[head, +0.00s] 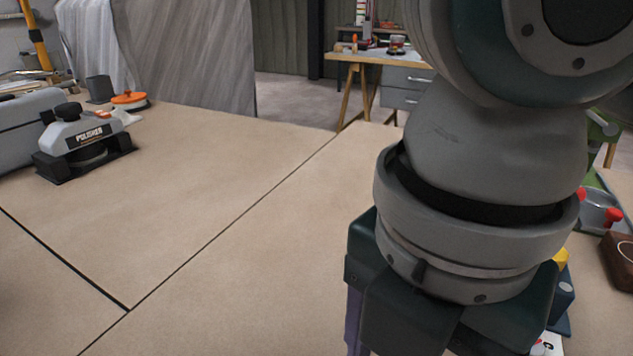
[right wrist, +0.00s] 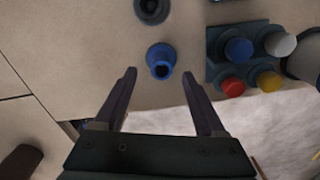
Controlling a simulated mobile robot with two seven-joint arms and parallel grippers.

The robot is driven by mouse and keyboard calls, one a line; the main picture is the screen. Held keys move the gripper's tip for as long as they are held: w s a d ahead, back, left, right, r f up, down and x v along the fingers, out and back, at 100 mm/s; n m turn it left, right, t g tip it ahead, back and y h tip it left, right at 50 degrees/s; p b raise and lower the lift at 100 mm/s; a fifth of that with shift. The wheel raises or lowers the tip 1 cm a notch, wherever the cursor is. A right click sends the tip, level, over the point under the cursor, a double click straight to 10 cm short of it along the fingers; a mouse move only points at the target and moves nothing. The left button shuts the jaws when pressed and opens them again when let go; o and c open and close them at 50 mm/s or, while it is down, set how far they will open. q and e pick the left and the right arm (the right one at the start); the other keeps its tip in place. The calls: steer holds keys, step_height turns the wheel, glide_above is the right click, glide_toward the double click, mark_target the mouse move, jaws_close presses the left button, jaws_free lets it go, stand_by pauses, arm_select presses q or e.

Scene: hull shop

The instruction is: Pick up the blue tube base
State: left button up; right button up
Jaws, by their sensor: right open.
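The blue tube base (right wrist: 161,60) stands on the tan table top in the right wrist view. It is a small round blue piece with a flared rim and a dark hole in its middle. My right gripper (right wrist: 159,72) is open and empty, with one fingertip on each side of the near part of the base and clear gaps to both. I cannot tell the height between fingertips and base. In the head view my right arm hides the base. My left gripper shows in neither view.
A dark holder (right wrist: 214,73) with blue, white, red and yellow caps stands right of the base. A dark ring-shaped piece (right wrist: 152,9) lies beyond it. In the head view, a polisher (head: 84,138) sits at the left; the middle of the table (head: 230,200) is clear.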

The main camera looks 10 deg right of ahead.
step_height(320, 180, down, 5)
steer(key=shift+s+d+f+b, duration=0.1)
steer(key=shift+s+f+b, duration=0.05)
steer(key=shift+b, duration=0.75)
steer(key=shift+c, duration=0.5)
jaws_close()
